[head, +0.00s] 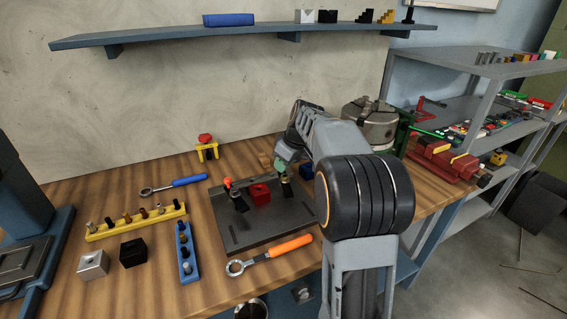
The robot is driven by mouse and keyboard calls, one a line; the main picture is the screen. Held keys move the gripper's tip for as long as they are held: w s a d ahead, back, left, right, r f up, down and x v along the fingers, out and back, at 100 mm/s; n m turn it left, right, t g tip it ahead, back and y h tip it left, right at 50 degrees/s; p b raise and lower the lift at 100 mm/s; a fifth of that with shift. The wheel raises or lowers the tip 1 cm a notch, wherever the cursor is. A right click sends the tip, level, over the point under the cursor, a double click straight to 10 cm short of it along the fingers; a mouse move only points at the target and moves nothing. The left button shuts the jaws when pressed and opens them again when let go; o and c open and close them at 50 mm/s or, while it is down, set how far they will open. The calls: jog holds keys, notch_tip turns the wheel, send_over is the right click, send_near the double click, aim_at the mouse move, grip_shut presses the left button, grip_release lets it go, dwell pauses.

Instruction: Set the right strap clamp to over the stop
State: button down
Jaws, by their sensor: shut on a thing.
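A dark fixture plate (245,239) lies on the wooden bench. A red block (260,194) stands near its middle. The left strap clamp (238,199), with an orange-red tip, stands just left of the block. The right strap clamp (286,187) is dark and stands just right of the block, partly hidden by my arm. My gripper (281,169) is at the top of the right clamp and shut on it. My arm comes from the right and hides part of the grip. I cannot tell whether the right strap reaches over its stop.
An orange-handled wrench (280,248) lies at the plate's front edge. A yellow rack (135,222), a blue rack (186,251) and two blocks stand left.

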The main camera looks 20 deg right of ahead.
jog(key=m+h, duration=0.1)
jog(key=m, duration=0.1)
jog(key=s+d+m+h, duration=0.1)
jog(key=m, duration=0.2)
jog(key=shift+d+t, duration=0.2)
jog(key=shift+t, duration=0.2)
jog(key=m, duration=0.1)
jog(key=m+h, duration=0.1)
jog(key=s+m, duration=0.1)
jog(key=shift+d+m, duration=0.3)
jog(key=shift+d, duration=0.05)
jog(key=m, duration=0.1)
jog(key=s+m+h, duration=0.1)
jog(key=m, duration=0.1)
jog(key=shift+d+g+h, duration=0.2)
jog(key=shift+g+h, duration=0.1)
jog(key=shift+s+m+g+h, duration=0.2)
jog(key=shift+s+m+h, duration=0.1)
jog(key=shift+m, duration=0.65)
jog(key=shift+s+m+g+h, duration=0.2)
jog(key=shift+s+m, duration=0.05)
jog(key=shift+m, duration=0.7)
jog(key=c, duration=1.3)
grip_release()
jog(key=shift+o, duration=0.2)
jog(key=p+v, duration=0.1)
jog(key=v, duration=1.3)
